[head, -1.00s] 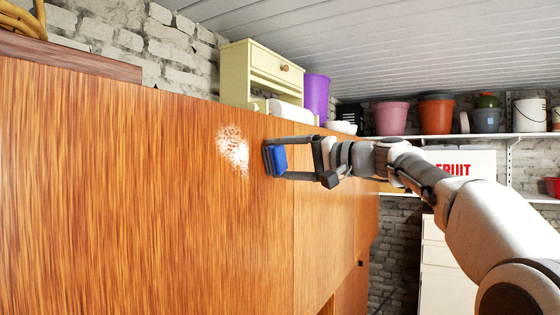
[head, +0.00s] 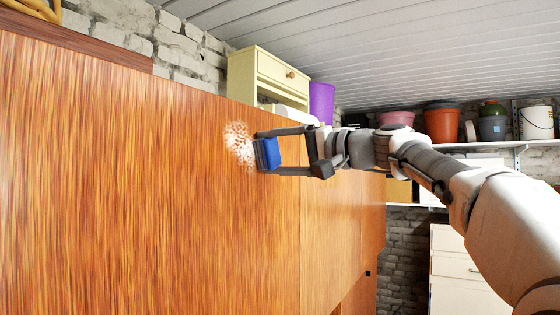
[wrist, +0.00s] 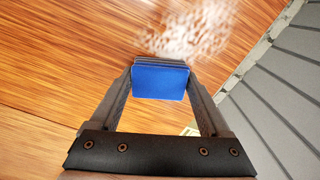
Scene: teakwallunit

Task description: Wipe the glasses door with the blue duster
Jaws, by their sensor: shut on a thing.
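The wooden door (head: 130,180) fills the left of the head view, with streaky orange-brown grain. A whitish speckled patch (head: 239,143) is on its upper right part. It also shows at the top of the wrist view (wrist: 190,32). My gripper (head: 268,153) is shut on the blue duster (head: 271,152), which has a dark grey layer on its far side. In the wrist view the duster (wrist: 160,82) sits between both fingertips, at the patch's lower edge. The duster is at the door's surface; I cannot tell whether it touches.
A cream cabinet (head: 277,75) and a purple pot (head: 321,103) stand on top of the wall unit. A white shelf (head: 490,146) with several pots and buckets is at the right. A white drawer unit (head: 458,268) stands below it.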

